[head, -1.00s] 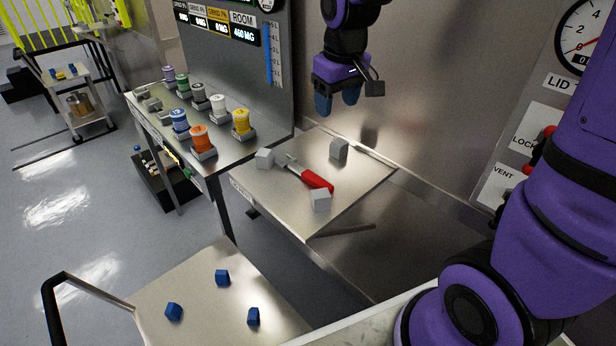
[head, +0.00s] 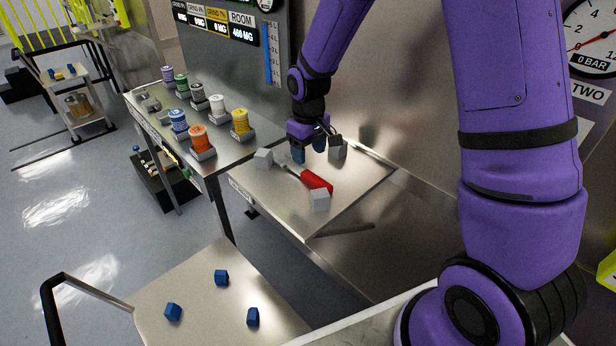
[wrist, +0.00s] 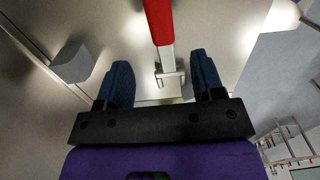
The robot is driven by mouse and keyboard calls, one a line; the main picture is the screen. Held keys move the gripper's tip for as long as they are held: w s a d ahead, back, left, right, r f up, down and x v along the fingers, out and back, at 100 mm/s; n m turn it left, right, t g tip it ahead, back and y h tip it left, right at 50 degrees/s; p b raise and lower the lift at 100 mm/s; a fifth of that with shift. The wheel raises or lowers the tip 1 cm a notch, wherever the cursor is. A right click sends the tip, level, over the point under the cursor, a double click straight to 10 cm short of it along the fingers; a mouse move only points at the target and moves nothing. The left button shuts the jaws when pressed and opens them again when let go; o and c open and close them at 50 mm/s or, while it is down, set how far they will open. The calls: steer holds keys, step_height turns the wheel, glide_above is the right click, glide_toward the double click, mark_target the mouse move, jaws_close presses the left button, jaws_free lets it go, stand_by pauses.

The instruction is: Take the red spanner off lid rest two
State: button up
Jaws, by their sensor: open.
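The red spanner (head: 316,181) lies on a steel shelf, lid rest two (head: 270,205), among grey blocks. Its red handle points toward the front right and its grey metal shank toward the back left. In the wrist view the red handle (wrist: 158,20) enters from the top and the metal end shows between my fingers. My gripper (head: 308,151) is open and empty, with blue fingertips, pointing down close above the shank end. The wrist view shows its two fingers (wrist: 162,80) on either side of the shank. I cannot tell the exact height gap.
Grey blocks stand around the spanner: one at left (head: 263,158), one in front (head: 320,200), one behind (head: 338,152). A bench with coloured spools (head: 201,141) adjoins at left. A cart top (head: 190,285) with blue blocks is in front. A metal wall (head: 400,130) rises behind.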

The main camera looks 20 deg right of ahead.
mark_target(308, 173)
steer(key=shift+s+a+f, duration=0.1)
steer(key=shift+f, duration=3.25)
steer(key=c, duration=1.1)
